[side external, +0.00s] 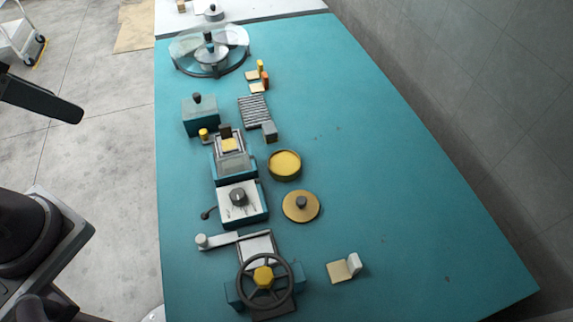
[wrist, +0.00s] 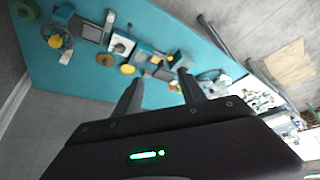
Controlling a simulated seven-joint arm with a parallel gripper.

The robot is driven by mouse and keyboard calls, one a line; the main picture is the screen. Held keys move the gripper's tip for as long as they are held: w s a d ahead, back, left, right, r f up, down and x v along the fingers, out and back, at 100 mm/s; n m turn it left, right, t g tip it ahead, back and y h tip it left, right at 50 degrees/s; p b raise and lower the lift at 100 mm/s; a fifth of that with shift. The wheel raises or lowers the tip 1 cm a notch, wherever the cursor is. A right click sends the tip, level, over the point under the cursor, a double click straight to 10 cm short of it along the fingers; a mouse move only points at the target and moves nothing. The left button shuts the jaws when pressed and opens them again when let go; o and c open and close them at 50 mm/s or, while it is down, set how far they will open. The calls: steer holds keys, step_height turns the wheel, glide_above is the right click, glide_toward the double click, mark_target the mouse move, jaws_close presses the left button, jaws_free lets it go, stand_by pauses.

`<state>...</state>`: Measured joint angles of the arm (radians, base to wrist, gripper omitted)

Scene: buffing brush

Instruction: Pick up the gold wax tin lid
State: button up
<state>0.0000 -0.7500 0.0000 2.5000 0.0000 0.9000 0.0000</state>
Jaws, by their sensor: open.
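The gold wax tin lid (side external: 301,206) is a flat gold disc with a dark knob on top, lying on the teal table. It also shows small in the wrist view (wrist: 105,59). The round wax tin (side external: 285,165) with yellow wax inside stands uncovered just behind the lid, apart from it. My gripper (wrist: 160,79) is open, with its two dark fingers spread and nothing between them. It is well away from the lid, which lies beyond and left of the fingers in the wrist view.
A white-topped box with a dark knob (side external: 238,204) stands left of the lid. A handwheel device (side external: 264,278) is in front, and a small brush-like block (side external: 345,268) lies front right. The teal table (side external: 400,200) is clear to the right.

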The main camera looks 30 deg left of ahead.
steer(key=n+g, duration=0.6)
steer(key=n, duration=0.7)
glide_above(301, 200)
steer(key=f, duration=2.5)
steer(key=shift+d, duration=0.35)
steer(key=shift+n, duration=0.3)
steer(key=f, duration=0.6)
steer(key=shift+a+f, duration=0.3)
steer(key=shift+f, duration=0.1)
jaws_close()
